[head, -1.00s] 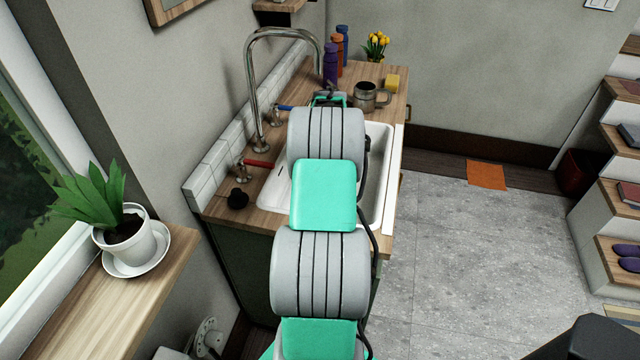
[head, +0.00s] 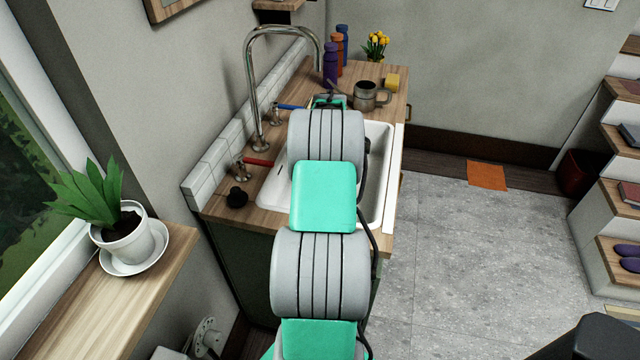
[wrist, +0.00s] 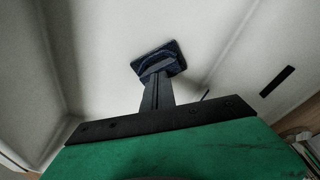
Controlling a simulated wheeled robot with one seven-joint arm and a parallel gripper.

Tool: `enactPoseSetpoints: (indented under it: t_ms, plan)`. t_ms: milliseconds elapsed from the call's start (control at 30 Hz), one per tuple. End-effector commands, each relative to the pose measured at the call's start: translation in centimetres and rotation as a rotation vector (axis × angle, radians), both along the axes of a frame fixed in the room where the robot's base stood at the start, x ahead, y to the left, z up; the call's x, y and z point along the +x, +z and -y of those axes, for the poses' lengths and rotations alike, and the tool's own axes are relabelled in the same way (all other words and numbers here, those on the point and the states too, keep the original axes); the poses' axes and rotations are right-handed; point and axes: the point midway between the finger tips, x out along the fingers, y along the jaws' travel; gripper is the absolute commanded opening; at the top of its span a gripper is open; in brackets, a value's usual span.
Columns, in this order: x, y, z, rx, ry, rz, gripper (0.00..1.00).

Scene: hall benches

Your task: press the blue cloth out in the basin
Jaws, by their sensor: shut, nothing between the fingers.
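The white basin (head: 378,170) is set into the wooden counter, and my arm covers much of it in the head view. The blue cloth (wrist: 168,52) shows in the wrist view as a small dark blue folded square on the pale basin floor (wrist: 105,60). My gripper (wrist: 156,76) is shut and points down at the cloth, its tips overlapping the cloth's near edge in the picture. I cannot tell whether they touch it. The cloth and my fingers are hidden behind my arm in the head view.
A tall curved tap (head: 252,90) rises at the basin's left, with a red handle (head: 258,162) and a blue handle (head: 290,106). A metal mug (head: 367,96), a yellow sponge (head: 392,81) and several bottles (head: 331,66) stand behind. A dark plug (head: 237,197) lies at front left.

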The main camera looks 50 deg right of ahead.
Motion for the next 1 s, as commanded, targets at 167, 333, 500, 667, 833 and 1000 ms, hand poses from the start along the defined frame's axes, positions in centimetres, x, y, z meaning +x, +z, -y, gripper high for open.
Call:
enactPoseSetpoints:
  t_ms: [167,333,500,667,833,1000]
  plan:
    - [-0.09,-0.36,-0.12,0.004,-0.001,-0.003,0.0]
    - [-0.11,-0.49,-0.16,0.005,-0.001,-0.004,0.0]
    - [-0.15,-0.75,-0.2,0.007,-0.001,-0.005,0.0]
    - [-0.19,-0.88,-0.26,0.008,0.0,-0.006,0.0]
    - [-0.24,-1.02,-0.33,0.01,0.0,-0.007,0.0]
    - [-0.29,-1.15,-0.39,0.013,-0.001,-0.009,0.0]
